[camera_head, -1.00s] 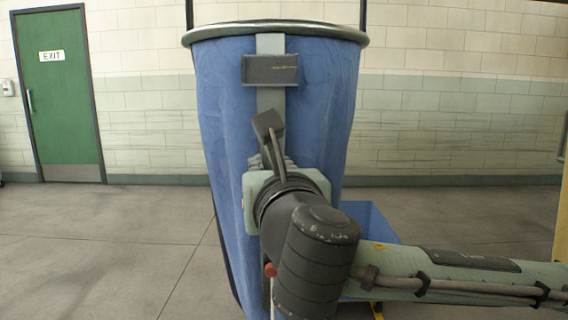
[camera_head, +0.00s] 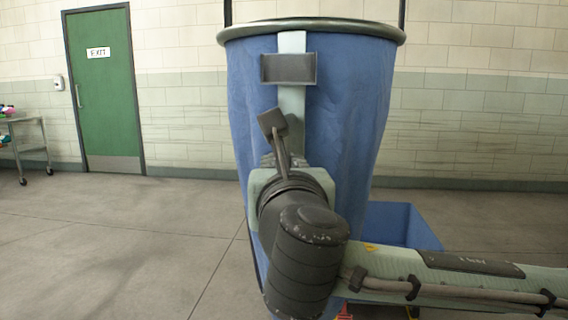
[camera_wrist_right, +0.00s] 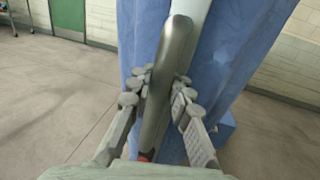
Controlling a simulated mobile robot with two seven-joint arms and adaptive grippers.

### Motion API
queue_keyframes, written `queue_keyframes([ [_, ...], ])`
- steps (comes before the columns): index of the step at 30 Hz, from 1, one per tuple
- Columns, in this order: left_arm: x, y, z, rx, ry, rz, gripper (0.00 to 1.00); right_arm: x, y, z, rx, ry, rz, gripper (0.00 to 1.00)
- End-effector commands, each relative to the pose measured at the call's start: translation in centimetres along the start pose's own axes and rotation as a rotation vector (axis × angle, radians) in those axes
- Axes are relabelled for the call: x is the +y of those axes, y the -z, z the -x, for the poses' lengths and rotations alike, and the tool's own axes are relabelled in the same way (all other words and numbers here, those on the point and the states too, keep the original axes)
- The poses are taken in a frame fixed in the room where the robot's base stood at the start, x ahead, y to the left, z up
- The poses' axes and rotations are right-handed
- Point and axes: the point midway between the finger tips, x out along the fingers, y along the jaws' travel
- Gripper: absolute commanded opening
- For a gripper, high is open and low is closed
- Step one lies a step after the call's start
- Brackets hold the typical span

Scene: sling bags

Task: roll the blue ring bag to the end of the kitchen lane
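The blue ring bag (camera_head: 340,110) is a tall blue fabric bag hanging from a dark round rim, with a pale upright post and a dark plate on its near side. It fills the middle of the head view. My right gripper (camera_wrist_right: 166,84) is at the near side of the bag, with its fingers on both sides of a dark grey bar handle (camera_wrist_right: 168,75) and closed against it. The handle also shows in the head view (camera_head: 274,124). My wrist hides the lower part of the bag. My left gripper is out of view.
A blue open bin (camera_head: 415,226) stands on the floor behind the bag to the right. A wheeled cart (camera_head: 28,138) with colourful items stands at the far left, near a green exit door (camera_head: 105,90). The floor (camera_head: 120,235) on the left is clear.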

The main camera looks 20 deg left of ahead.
Motion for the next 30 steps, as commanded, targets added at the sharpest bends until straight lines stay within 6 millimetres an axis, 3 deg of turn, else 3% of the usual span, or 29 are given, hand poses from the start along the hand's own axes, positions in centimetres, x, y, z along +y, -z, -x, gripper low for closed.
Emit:
queue_keyframes([
  [5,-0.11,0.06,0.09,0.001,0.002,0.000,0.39,0.08,0.07,0.06,0.001,-0.003,0.000,0.39],
  [30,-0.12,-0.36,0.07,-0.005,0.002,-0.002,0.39,0.01,0.03,0.01,0.000,-0.001,0.000,0.39],
])
